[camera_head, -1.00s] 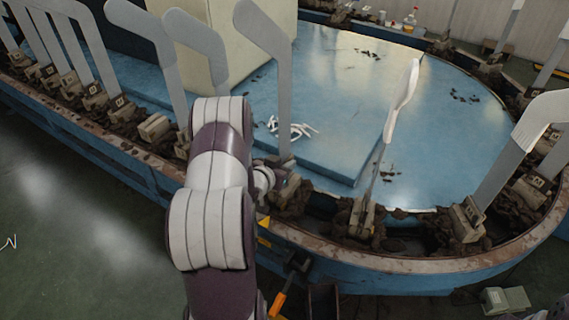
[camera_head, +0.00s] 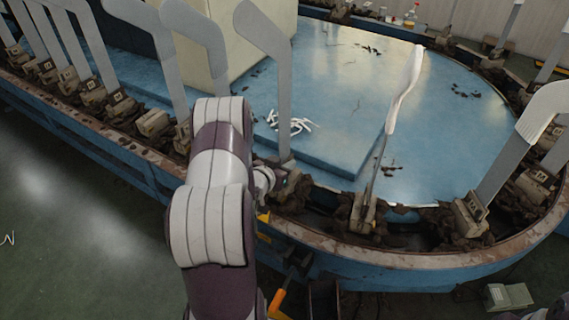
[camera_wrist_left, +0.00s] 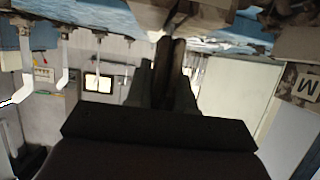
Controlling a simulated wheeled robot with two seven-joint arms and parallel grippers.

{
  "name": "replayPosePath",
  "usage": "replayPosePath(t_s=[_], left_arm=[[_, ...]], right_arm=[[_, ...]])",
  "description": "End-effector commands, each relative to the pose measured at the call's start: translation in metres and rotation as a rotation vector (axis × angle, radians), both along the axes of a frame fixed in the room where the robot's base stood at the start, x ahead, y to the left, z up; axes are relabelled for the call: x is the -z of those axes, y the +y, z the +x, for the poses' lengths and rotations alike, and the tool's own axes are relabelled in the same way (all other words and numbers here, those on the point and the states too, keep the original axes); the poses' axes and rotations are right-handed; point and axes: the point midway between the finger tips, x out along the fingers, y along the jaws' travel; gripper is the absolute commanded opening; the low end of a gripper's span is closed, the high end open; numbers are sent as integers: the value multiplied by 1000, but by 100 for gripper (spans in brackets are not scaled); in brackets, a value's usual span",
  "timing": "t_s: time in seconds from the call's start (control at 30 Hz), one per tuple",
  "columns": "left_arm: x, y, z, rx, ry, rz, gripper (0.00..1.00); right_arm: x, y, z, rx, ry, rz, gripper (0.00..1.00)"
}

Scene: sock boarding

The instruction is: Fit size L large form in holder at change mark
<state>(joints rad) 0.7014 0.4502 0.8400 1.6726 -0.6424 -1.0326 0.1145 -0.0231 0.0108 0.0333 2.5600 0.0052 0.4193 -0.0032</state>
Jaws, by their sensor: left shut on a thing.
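A flat grey form (camera_head: 281,85) stands upright at the middle of the machine's near edge, its foot end bent up to the left. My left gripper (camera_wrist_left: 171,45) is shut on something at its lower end. In the wrist view the fingers are dark and together, just under a tan holder block (camera_wrist_left: 190,12). In the head view my arm hides most of the gripper, and the holder (camera_head: 287,184) at the form's foot is partly hidden. I cannot read a size mark on the form, and no change mark is clear.
More bare forms (camera_head: 196,35) stand in holders along the left. A form with a white sock (camera_head: 404,90) stands right of my arm; another sock-covered form (camera_head: 546,108) is at far right. Scraps lie on the blue top (camera_head: 340,90). A plate marked M (camera_wrist_left: 304,87) shows at the wrist view's right.

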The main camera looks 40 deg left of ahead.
Motion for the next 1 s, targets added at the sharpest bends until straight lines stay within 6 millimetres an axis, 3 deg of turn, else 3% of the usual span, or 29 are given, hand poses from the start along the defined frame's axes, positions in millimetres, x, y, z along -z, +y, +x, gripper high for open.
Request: replayPosePath(t_s=[0.4, 0.43, 0.5, 0.83, 1.0], left_arm=[[11, 0, 0, 0, -2, 0, 0], [9, 0, 0, 0, -2, 1, 32], [9, 0, 0, 0, -2, 1, 52], [8, 0, -4, 0, 2, -1, 52], [-9, -3, -38, -4, 3, -2, 52]], right_arm=[[9, 0, 0, 0, 0, 0, 0], [7, 0, 0, 0, 0, 0, 0], [7, 0, 0, 0, 0, 0, 0], [5, 0, 0, 0, 0, 0, 0], [-7, 0, 0, 0, 0, 0, 0]])
